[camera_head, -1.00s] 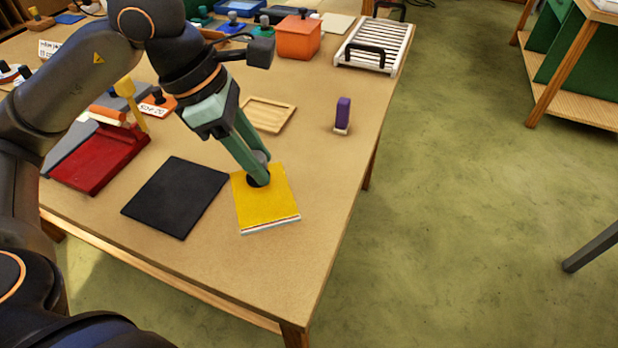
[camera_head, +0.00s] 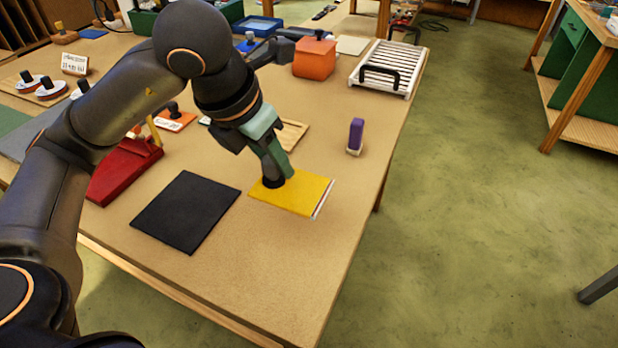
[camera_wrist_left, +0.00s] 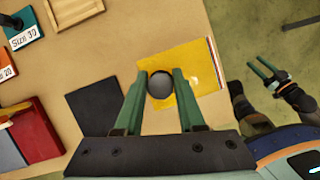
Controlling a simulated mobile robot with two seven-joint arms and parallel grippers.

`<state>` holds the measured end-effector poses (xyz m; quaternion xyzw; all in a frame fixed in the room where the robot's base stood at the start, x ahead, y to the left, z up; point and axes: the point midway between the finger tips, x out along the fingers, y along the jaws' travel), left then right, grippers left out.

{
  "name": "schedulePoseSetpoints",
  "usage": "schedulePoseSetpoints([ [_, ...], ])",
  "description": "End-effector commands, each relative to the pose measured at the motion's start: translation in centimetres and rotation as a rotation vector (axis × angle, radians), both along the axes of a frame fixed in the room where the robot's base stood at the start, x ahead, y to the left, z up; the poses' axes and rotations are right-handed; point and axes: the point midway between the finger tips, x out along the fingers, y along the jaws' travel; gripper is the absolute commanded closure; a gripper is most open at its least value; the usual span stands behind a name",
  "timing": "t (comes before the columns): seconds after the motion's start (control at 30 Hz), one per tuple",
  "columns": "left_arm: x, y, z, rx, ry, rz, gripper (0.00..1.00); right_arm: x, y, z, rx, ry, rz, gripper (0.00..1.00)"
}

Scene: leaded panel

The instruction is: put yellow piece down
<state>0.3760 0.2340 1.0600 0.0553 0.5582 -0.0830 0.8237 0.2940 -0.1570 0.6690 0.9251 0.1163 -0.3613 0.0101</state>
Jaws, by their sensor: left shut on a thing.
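The yellow piece (camera_head: 302,193) is a flat square sheet with a pale striped edge on its right side. It lies at or just above the table, right of the black square mat (camera_head: 187,212); I cannot tell whether it touches the table. My left gripper (camera_head: 276,176) is shut on a dark round holder on top of the piece. In the left wrist view the fingers flank this round holder (camera_wrist_left: 160,86), with the yellow piece (camera_wrist_left: 203,62) under it. My right gripper (camera_wrist_left: 261,76) shows at the right of the left wrist view, fingers apart and empty, off the table.
A purple block (camera_head: 356,134) stands on the table behind and right of the yellow piece. A wooden tray (camera_head: 294,135) is partly hidden behind my gripper. A red stand (camera_head: 120,172) is at left, a slatted rack (camera_head: 388,68) at back right. The front table is clear.

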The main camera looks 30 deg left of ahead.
Motion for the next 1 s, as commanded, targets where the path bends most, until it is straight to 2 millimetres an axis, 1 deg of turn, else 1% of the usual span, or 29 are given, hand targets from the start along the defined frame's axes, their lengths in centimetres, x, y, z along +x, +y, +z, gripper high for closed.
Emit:
schedulePoseSetpoints([
  [0.03, 1.3, -0.1, -0.6, -0.004, 0.006, 0.001, 1.00, 0.0, 0.0, 0.2, 0.000, 0.000, 0.000, 0.50],
  [0.17, 4.5, -0.3, -2.0, -0.001, 0.004, 0.000, 1.00, 0.1, -0.1, 0.5, 0.000, -0.005, 0.000, 0.50],
  [0.2, 5.1, -0.3, -3.1, -0.001, 0.006, 0.000, 1.00, 0.1, -0.1, 0.3, 0.000, -0.007, -0.001, 0.50],
  [0.23, 5.5, -0.3, -3.7, -0.001, 0.006, -0.001, 1.00, 0.1, -0.1, 0.3, 0.000, -0.007, -0.001, 0.50],
  [0.3, 6.5, -0.3, -4.8, 0.000, 0.004, 0.000, 1.00, 0.0, -0.2, 0.3, -0.001, -0.006, -0.002, 0.50],
  [0.4, 7.5, -0.4, -6.0, 0.000, 0.002, -0.001, 1.00, -0.1, -0.2, 0.2, -0.002, -0.003, -0.003, 0.50],
  [0.63, 8.6, -0.4, -7.2, -0.001, 0.000, -0.002, 1.00, -0.5, -0.3, 0.0, -0.005, 0.005, -0.005, 0.50],
  [0.7, 9.1, -0.5, -7.9, 0.000, 0.001, -0.002, 1.00, -0.5, -0.4, -0.1, -0.005, 0.007, -0.005, 0.50],
  [0.8, 9.0, -0.4, -9.7, 0.002, 0.004, -0.003, 1.00, -0.6, -0.4, -0.2, -0.005, 0.008, -0.005, 0.50],
  [0.87, 9.0, -0.4, -10.4, 0.001, 0.002, -0.003, 1.00, -0.6, -0.4, -0.3, -0.006, 0.009, -0.004, 0.50],
  [0.9, 9.0, -0.4, -10.7, 0.000, 0.001, -0.003, 1.00, -0.6, -0.3, -0.3, -0.006, 0.009, -0.004, 0.50],
  [1.0, 9.1, -0.4, -10.8, 0.000, -0.003, -0.003, 1.00, -0.6, -0.3, -0.3, -0.005, 0.010, -0.004, 0.50],
])
